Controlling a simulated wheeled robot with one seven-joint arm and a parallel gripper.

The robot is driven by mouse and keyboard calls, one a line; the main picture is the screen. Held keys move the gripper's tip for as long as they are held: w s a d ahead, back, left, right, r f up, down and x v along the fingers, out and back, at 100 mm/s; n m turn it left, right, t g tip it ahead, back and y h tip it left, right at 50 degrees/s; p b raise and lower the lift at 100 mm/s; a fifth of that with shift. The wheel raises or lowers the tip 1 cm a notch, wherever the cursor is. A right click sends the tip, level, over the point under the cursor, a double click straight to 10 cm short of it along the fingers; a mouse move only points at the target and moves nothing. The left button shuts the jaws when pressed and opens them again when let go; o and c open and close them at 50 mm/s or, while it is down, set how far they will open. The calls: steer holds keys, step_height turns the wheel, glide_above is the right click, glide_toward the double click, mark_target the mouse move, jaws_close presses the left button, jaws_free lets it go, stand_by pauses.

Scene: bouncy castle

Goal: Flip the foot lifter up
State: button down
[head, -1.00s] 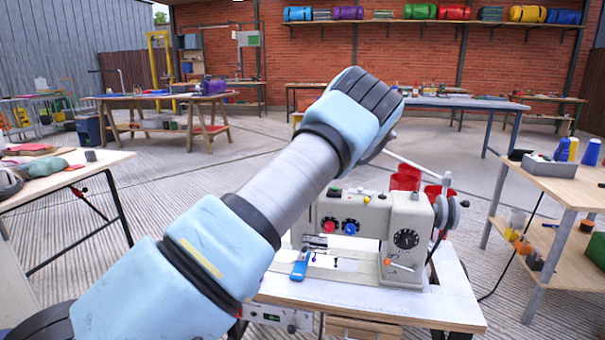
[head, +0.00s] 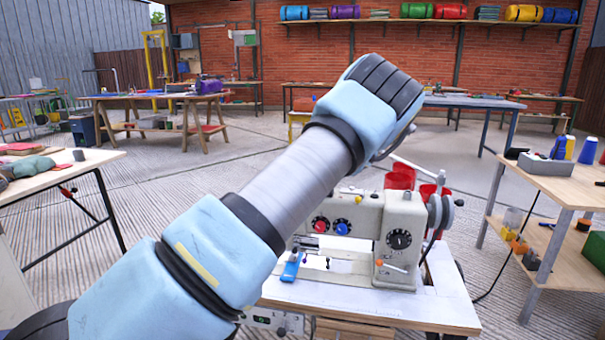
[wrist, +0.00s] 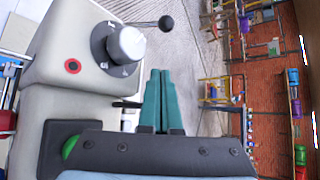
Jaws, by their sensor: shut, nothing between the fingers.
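The sewing machine (head: 365,212), cream-coloured, stands on a white-topped table in the head view. A short pale lever with an orange end (head: 380,262) is on its front, below a black dial (head: 399,239). In the wrist view the machine body (wrist: 70,45) fills the left side. I cannot tell for sure which lever is the foot lifter. My gripper (wrist: 160,73) has its teal fingers shut together, empty, beside the machine and apart from the black ball. In the head view my arm hides the gripper's fingers.
A blue-handled part (head: 291,267) is at the machine's left end. A wooden side table (head: 560,187) stands to the right, and a workbench (head: 50,177) to the left. Open floor lies behind the machine.

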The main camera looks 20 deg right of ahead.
steer(key=shift+v, duration=2.6)
steer(key=w+a+r+n+g+h+p, duration=0.2)
steer(key=w+a+r+n+g+p, duration=0.1)
steer(key=n+p, duration=0.4)
steer(key=w+a+r+n+g+h+p, duration=0.3)
steer(key=w+n+p, duration=0.4)
steer(key=p, duration=0.5)
steer(key=shift+w+a+r+n+g, duration=0.45)
steer(key=shift+a+r+g, duration=0.15)
steer(key=shift+g, duration=0.6)
steer(key=shift+f, duration=0.1)
step_height(320, 180, down, 8)
steer(key=p, duration=0.5)
steer(key=shift+s+a, duration=0.35)
steer(key=shift+s, duration=0.15)
